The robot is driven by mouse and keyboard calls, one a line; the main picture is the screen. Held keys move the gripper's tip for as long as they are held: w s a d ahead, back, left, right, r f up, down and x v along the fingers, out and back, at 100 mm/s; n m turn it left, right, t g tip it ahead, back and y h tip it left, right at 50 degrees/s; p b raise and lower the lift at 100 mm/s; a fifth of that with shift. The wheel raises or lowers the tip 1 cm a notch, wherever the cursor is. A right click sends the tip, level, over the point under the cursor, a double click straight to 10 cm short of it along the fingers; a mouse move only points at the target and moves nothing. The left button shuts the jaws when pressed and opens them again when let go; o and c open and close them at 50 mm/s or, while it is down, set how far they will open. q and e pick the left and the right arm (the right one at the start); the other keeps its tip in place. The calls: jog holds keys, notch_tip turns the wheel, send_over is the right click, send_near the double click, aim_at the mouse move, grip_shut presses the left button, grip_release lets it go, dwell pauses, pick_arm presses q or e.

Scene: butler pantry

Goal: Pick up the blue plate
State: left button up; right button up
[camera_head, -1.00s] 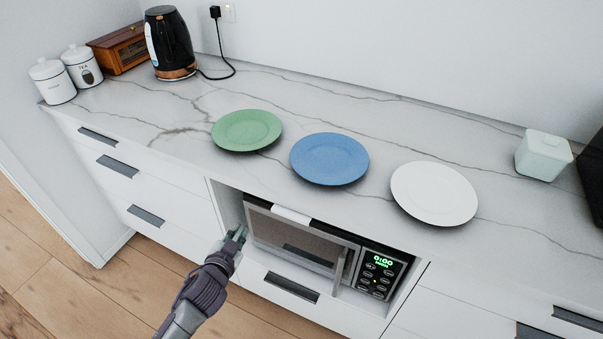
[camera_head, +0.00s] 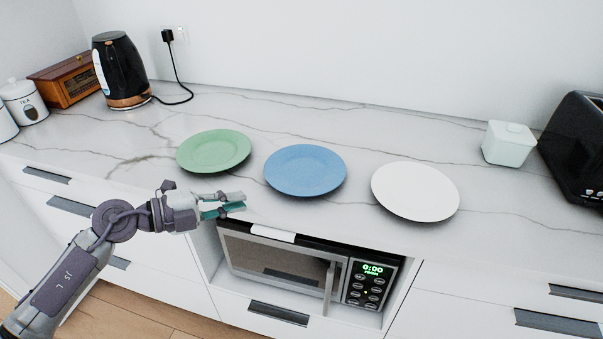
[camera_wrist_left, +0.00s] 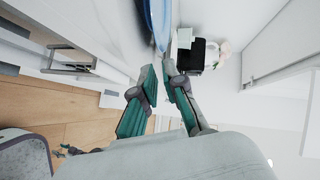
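The blue plate (camera_head: 305,170) lies flat on the marble counter, between a green plate (camera_head: 214,151) and a white plate (camera_head: 415,191). Part of the blue plate (camera_wrist_left: 158,22) also shows edge-on at the top of the left wrist view. My left gripper (camera_head: 243,201) is at the counter's front edge, left of and nearer than the blue plate, pointing right and not touching it. Its two teal fingers (camera_wrist_left: 161,76) are apart with nothing between them.
A microwave (camera_head: 285,262) sits in a niche under the counter. A black kettle (camera_head: 120,70) and a wooden box (camera_head: 68,82) stand at the back left. A pale lidded box (camera_head: 508,145) and a black toaster (camera_head: 575,145) stand at the right. The counter behind the plates is clear.

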aim_at(293, 192)
pick_arm(q)
jog(key=p+x, duration=0.1)
jog(key=x, duration=0.8)
jog(key=shift+f, duration=0.1)
jog(key=x, duration=0.5)
jog(key=shift+a, duration=0.2)
grip_shut()
pick_arm(e)
jog(key=shift+d+r, duration=0.25)
jog(key=shift+r, duration=0.4)
pick_arm(q)
jog(key=shift+r, duration=0.45)
notch_tip(293, 192, up, 4)
jog(key=shift+f+p, duration=0.1)
jog(key=shift+p, duration=0.35)
jog(key=s+d+r, duration=0.1)
jog(key=d+r, duration=0.2)
jog(key=d, duration=0.2)
jog(key=s+d+r+p, duration=0.1)
jog(key=d+r, duration=0.2)
jog(key=d, duration=0.3)
jog(key=shift+s+d+r, duration=0.25)
jog(key=shift+s, duration=0.15)
pick_arm(e)
jog(key=shift+r, duration=0.9)
